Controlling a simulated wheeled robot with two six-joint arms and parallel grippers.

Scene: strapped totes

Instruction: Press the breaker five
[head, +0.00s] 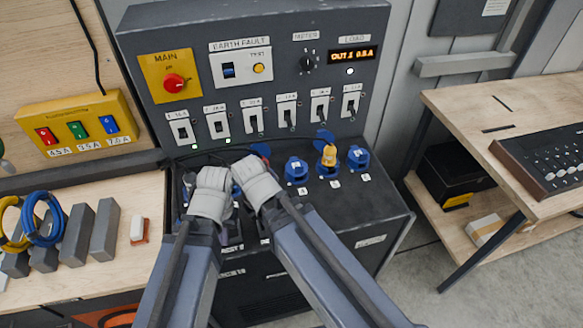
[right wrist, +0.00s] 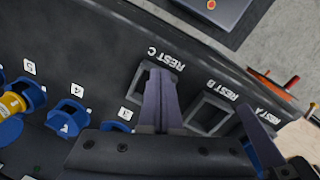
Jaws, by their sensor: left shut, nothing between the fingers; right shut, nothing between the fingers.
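Breaker five (head: 320,108) is the fifth white switch from the left in the row on the dark upright panel (head: 200,92). Its lever position is too small to tell. My left gripper (head: 212,188) and right gripper (head: 257,182) are close together low in front of the panel, to the left of and below breaker five. Both are apart from it. Their fingertips are mostly hidden in the head view. In the right wrist view my right gripper (right wrist: 160,85) is shut and empty, its fingers over the REST C holder (right wrist: 140,85).
Blue sockets (head: 296,171) stand on the sloped deck; a yellow plug (head: 329,155) sits in one. A red main knob (head: 173,83) and a lit orange display (head: 352,54) are above the breakers. Benches flank the cabinet, the right one holding a mixer-like box (head: 548,160).

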